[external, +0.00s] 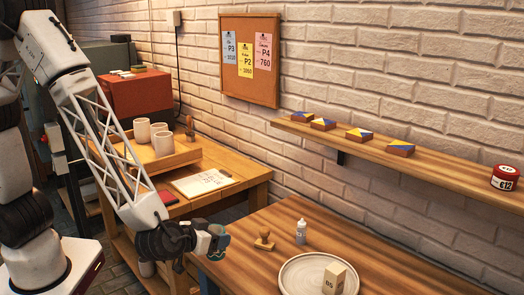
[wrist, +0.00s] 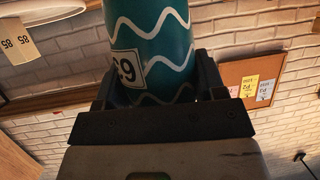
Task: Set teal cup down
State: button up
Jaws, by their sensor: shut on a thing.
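The teal cup (wrist: 155,40) has white wavy lines and a small white number label. My gripper (wrist: 156,80) is shut on it, with one dark finger on each side. In the external view the cup (external: 219,243) shows small at the end of my arm, partly hidden by my gripper (external: 212,240). It overlaps the left end of the wooden table (external: 262,272) in the picture. I cannot tell how high it is above the top.
A pale plate (external: 297,275) with a cream block (external: 334,278) stands on the table, near a white bottle (external: 301,232) and a wooden stamp (external: 264,241). A side bench (external: 225,195) carries a tray (external: 181,156) with several pale cups. A wall shelf (external: 425,165) runs above the table.

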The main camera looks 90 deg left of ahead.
jog(key=w, duration=1)
jog(key=shift+f, duration=0.45)
jog(key=shift+f, duration=1.75)
jog(key=shift+f, duration=0.1)
jog(key=o, duration=1)
jog(key=shift+o, duration=0.2)
jog(key=shift+s+d+r, duration=0.2)
jog(key=shift+d+r, duration=0.1)
jog(key=shift+d, duration=0.15)
jog(key=v, duration=1.1)
